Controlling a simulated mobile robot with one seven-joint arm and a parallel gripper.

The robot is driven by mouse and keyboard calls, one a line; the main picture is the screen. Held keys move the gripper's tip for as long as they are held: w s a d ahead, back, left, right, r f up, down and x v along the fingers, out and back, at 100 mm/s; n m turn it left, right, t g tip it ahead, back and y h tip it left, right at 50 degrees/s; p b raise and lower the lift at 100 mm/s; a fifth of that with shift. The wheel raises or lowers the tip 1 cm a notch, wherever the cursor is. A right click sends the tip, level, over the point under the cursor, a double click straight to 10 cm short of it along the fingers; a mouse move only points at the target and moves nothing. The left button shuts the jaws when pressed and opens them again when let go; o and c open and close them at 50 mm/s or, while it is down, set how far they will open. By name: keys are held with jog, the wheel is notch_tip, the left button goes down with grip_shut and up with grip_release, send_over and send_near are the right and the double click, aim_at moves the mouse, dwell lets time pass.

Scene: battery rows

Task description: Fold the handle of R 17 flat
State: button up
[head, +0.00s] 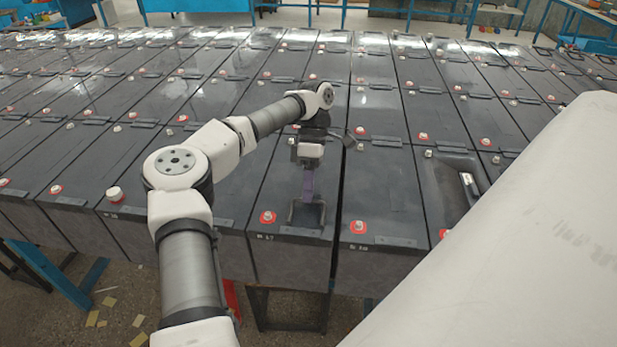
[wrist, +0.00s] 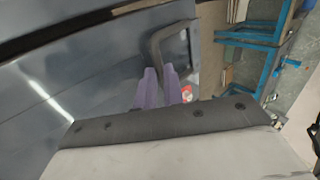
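The battery marked R 17 (head: 265,252) stands in the front row, left of the one marked R 18. Its dark U-shaped handle (head: 321,212) stands up from the lid near the front edge. It also shows in the wrist view (wrist: 157,40), as a raised loop. My gripper (head: 307,200) points down over R 17, its purple fingers just behind the handle. In the wrist view the fingers (wrist: 160,70) are close together, with nothing seen between them. Their tips are close to the handle; I cannot tell whether they touch it.
R 17 has a red-ringed terminal (head: 267,217) left of the handle. R 18's red terminal (head: 358,227) is to the right. Battery tops fill the table closely; the floor (head: 120,310) lies beyond the front edge.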

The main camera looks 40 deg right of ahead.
jog(key=o, duration=0.5)
jog(key=shift+c, duration=0.2)
jog(key=shift+f, duration=0.1)
